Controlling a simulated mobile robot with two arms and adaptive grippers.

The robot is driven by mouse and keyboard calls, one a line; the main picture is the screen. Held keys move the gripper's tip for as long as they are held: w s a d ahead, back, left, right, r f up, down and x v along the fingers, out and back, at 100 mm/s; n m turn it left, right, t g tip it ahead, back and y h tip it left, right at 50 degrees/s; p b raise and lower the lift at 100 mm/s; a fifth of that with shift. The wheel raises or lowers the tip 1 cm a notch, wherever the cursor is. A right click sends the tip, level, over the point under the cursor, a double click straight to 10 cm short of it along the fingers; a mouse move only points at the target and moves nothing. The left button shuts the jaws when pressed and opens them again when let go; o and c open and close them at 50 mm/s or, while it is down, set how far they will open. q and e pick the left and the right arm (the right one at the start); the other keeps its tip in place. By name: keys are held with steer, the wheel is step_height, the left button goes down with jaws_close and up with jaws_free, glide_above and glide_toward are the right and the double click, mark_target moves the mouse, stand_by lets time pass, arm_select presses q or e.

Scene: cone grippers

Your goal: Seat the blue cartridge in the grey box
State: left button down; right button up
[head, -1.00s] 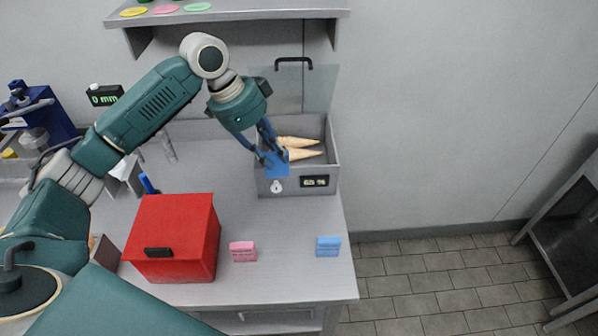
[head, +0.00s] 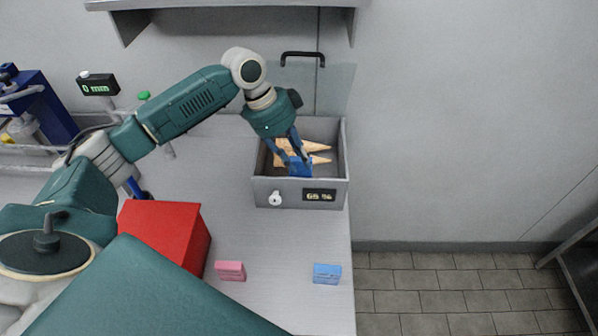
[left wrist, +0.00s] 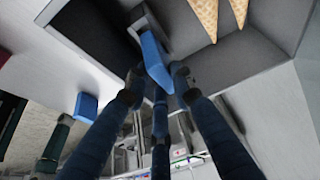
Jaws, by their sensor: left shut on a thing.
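The blue cartridge (head: 300,168) is in the fingers of my left gripper (head: 293,155). My left gripper reaches down from above into the opening of the grey box (head: 262,188), just behind its front wall. The cartridge also shows between the fingertips in the left wrist view (left wrist: 155,62), with a grey part of the box close beside it. I cannot tell whether the cartridge touches the box floor; its lower end is hidden behind the front wall. My right gripper is not in view.
Cones (head: 316,159) lie in the box behind the gripper. A clear lid with a black handle (head: 302,54) stands up behind. A pink block (head: 230,270) and a light blue block (head: 327,273) sit on the table in front. A red box (head: 160,228) stands left.

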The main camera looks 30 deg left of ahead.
arm_select(q)
steer(key=shift+f, duration=0.4)
step_height(320, 180, down, 4)
steer(key=shift+r+p, duration=0.2)
steer(key=shift+p, duration=0.25)
steer(key=shift+f, duration=0.2)
steer(key=c, duration=1.5)
jaws_free()
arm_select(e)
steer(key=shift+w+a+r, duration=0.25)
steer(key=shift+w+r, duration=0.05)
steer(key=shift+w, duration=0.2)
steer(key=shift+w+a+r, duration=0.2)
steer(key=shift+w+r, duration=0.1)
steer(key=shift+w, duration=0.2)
arm_select(q)
steer(key=b+v, duration=0.2)
steer(key=v, duration=1)
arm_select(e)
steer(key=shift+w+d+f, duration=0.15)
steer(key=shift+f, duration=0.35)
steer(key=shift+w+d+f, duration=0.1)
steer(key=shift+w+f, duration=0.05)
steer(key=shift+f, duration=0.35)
